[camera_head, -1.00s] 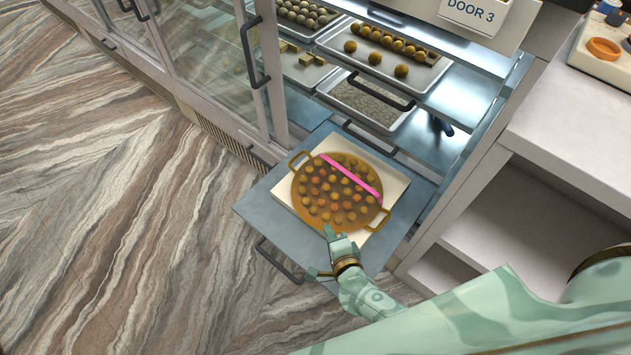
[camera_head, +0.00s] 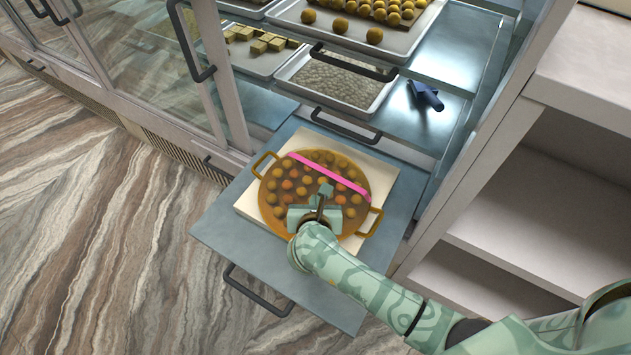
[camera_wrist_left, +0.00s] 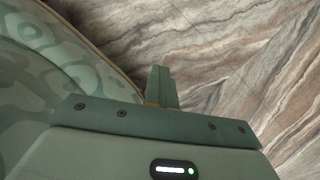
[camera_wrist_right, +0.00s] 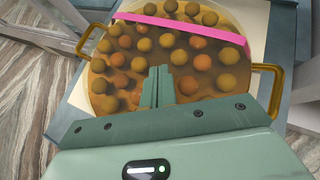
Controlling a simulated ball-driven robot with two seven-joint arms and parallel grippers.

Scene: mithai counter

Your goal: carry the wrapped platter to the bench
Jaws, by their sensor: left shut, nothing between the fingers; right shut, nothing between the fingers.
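The wrapped platter (camera_head: 274,210) is a round amber dish with several brown and orange sweets, a pink band across it and a gold handle on each side. It rests on a cream board (camera_head: 372,163) on the pulled-out shelf. My right gripper (camera_head: 322,190) is shut and empty over the platter's near part; I cannot tell whether it touches. The right wrist view shows its fingers (camera_wrist_right: 158,82) in front of the sweets, the platter's rim and handles beyond. My left gripper (camera_wrist_left: 161,82) is shut and empty above the marble floor, outside the head view. No bench is identifiable.
The grey pulled-out shelf (camera_head: 224,238) has a dark handle (camera_head: 256,298) at its front. Trays of sweets (camera_head: 378,40) and a dark blue object (camera_head: 426,96) sit on shelves behind. A white open cabinet (camera_head: 530,190) stands at the right. The floor (camera_head: 90,240) at left is clear.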

